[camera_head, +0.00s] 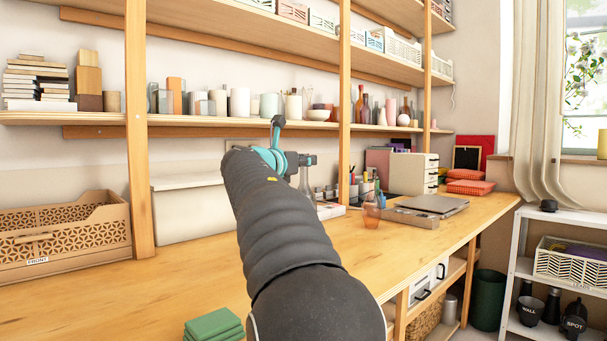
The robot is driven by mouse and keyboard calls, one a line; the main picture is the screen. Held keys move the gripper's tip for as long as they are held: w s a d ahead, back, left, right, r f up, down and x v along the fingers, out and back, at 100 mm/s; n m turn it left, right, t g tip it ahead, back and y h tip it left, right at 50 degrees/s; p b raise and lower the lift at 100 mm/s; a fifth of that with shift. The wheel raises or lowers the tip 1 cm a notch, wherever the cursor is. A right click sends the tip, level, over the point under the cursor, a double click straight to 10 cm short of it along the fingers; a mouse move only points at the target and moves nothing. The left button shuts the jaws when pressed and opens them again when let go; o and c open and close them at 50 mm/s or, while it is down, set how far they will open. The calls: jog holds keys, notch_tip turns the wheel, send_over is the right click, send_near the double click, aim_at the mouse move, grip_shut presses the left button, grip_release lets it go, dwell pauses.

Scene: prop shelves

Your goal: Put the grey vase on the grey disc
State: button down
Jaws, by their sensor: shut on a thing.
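My arm reaches from the bottom middle towards the back shelves and hides part of the worktop. My gripper (307,160) is small and partly hidden behind the wrist. It is shut on what looks like the grey vase (306,184), a slim grey shape just below the fingers. The vase looks upright, in front of the back of the worktop; I cannot tell whether its base touches anything. I cannot make out a grey disc in this view.
Right of my arm are an orange glass (371,215), a grey tray (405,217) and a drawer box (408,174). Shelf uprights (138,130) rise behind.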

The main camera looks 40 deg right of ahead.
jog(key=shift+f, duration=1.05)
jog(key=shift+f+b, duration=0.15)
jog(key=shift+b, duration=0.15)
jog(key=c, duration=0.9)
grip_release()
jog(key=shift+c, duration=0.2)
jog(key=v, duration=1.2)
jog(key=shift+s, duration=0.1)
